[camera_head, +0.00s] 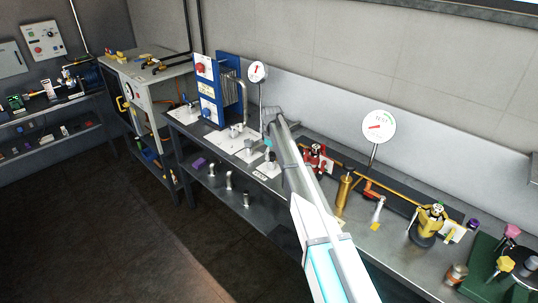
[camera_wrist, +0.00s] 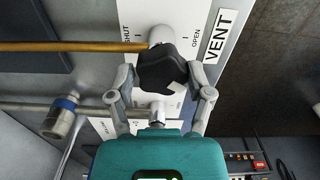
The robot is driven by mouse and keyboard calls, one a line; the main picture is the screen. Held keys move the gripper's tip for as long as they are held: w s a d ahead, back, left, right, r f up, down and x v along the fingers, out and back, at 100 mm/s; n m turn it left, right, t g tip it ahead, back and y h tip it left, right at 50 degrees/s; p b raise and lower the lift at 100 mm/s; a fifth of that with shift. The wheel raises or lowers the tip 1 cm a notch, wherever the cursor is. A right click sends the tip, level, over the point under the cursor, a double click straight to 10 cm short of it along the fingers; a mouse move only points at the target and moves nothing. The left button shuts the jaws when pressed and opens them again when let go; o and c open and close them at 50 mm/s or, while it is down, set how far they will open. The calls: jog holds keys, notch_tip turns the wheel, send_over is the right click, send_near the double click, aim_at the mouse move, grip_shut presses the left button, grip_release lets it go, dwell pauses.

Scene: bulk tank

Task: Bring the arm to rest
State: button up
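My arm (camera_head: 315,215) reaches from the bottom of the head view over the long bench. Its far end is near the blue-framed unit, and the gripper is not clear there. In the wrist view my gripper (camera_wrist: 162,82) has its two grey fingers spread to either side of a black knob (camera_wrist: 163,68). A small gap seems to show beside each fingertip. The knob is on a white plate (camera_wrist: 195,15) marked SHUT and OPEN, with a VENT label (camera_wrist: 219,36) beside it. No held object shows between the fingers apart from the knob.
The bench (camera_head: 405,250) carries a blue-framed unit (camera_head: 220,90), a dial gauge (camera_head: 378,127), a yellow-topped device (camera_head: 428,225) and a brass pipe. A brass rod (camera_wrist: 60,46) and a grey pipe run left of the knob. Open dark floor (camera_head: 130,230) lies in front.

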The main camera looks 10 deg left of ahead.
jog(key=shift+o, duration=1.4)
jog(key=shift+w, duration=0.1)
